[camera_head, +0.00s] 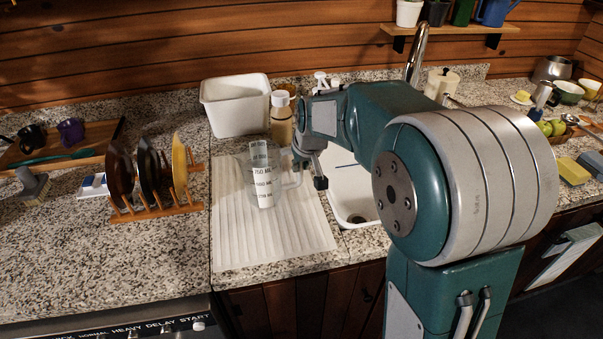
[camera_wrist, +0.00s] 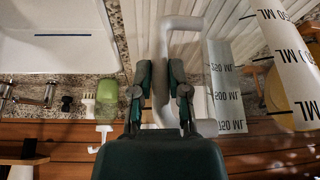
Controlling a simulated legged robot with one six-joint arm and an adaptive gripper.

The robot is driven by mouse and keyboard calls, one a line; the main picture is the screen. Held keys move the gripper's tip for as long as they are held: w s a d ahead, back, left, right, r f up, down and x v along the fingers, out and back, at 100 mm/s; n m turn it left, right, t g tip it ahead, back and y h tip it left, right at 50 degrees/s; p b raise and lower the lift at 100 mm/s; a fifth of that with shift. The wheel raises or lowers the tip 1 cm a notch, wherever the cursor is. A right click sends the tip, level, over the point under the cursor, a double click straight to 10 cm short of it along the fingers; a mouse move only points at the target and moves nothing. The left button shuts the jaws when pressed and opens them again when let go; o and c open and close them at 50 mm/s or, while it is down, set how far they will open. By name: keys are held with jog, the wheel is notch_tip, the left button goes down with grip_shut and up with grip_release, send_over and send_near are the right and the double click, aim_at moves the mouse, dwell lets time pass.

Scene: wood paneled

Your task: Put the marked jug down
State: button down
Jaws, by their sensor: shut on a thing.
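The marked jug (camera_head: 263,180) is clear, with a white scale strip and black ML marks. In the head view it is upright over the white ribbed draining mat (camera_head: 235,245); I cannot tell whether its base touches the mat. My gripper (camera_head: 311,172) is at the jug's right side, on its handle. In the wrist view my gripper (camera_wrist: 167,88) has its fingers on both sides of the pale handle (camera_wrist: 178,28), shut on it. The jug's scale strip (camera_wrist: 282,62) shows at the right there. My arm hides part of the sink.
A white sink (camera_head: 350,192) lies right of the mat. A white tub (camera_head: 237,112) and a bottle (camera_head: 281,122) stand behind it. A wooden rack with plates (camera_head: 150,185) stands to the left. The mat's front part is clear.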

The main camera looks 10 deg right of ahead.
aim_at(301, 174)
jog(key=shift+f, duration=1.4)
jog(key=shift+s+f, duration=0.1)
jog(key=c, duration=0.6)
grip_release()
jog(key=a+v, duration=0.1)
jog(key=v, duration=1.1)
jog(key=shift+m+t+h, duration=0.4)
jog(key=shift+m+t, duration=0.1)
jog(key=shift+m, duration=0.4)
jog(key=s, duration=0.8)
jog(key=s+d, duration=0.1)
jog(key=s, duration=0.7)
jog(key=s+d+f, duration=0.1)
jog(key=s, duration=0.7)
jog(key=shift+s, duration=0.35)
